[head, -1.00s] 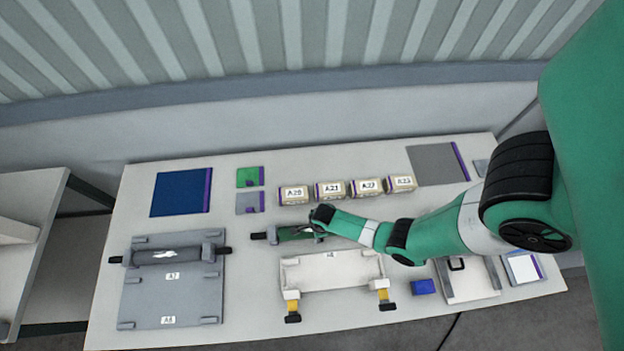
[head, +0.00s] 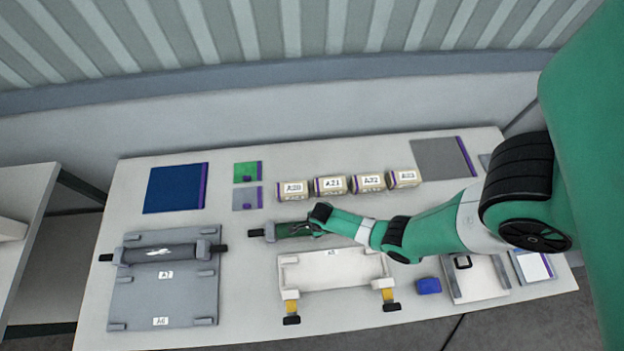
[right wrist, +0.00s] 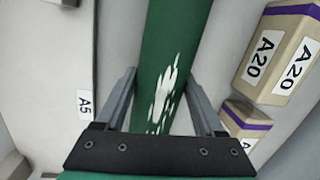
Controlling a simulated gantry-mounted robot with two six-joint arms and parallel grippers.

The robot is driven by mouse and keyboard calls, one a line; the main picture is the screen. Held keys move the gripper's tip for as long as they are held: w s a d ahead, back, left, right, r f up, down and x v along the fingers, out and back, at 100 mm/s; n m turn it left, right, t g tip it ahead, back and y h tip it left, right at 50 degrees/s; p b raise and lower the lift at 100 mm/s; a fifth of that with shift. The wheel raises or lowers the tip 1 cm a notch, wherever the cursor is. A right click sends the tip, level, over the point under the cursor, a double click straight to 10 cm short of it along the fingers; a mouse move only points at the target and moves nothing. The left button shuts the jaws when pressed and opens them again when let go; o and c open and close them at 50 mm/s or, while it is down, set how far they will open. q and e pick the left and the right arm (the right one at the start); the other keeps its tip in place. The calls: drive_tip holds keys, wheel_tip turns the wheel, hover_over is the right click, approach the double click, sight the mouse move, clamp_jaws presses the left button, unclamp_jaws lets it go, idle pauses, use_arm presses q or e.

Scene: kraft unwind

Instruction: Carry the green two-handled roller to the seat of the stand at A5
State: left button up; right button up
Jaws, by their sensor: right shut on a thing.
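The green roller (head: 294,230) lies behind the white stand in the head view, its left grey collar and dark handle showing; its right end is hidden by my right arm. My right gripper (head: 318,221) is shut on the roller's green body. In the right wrist view the green roller (right wrist: 176,50), with white marks, runs between the two fingers (right wrist: 161,82). The white stand (head: 333,284) is just in front of the roller, with its seat empty. Its label reads A5 in the right wrist view (right wrist: 84,104). I cannot tell whether the roller is off the table. My left gripper is not in view.
Boxes labelled A20 (head: 293,191), A21 (head: 330,187) and others stand in a row behind the roller. A grey stand (head: 165,296) at left holds a dark roller (head: 160,254). A blue block (head: 428,286) sits right of the white stand.

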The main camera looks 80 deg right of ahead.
clamp_jaws()
drive_tip(key=shift+w, duration=0.1)
drive_tip(key=shift+r, duration=0.1)
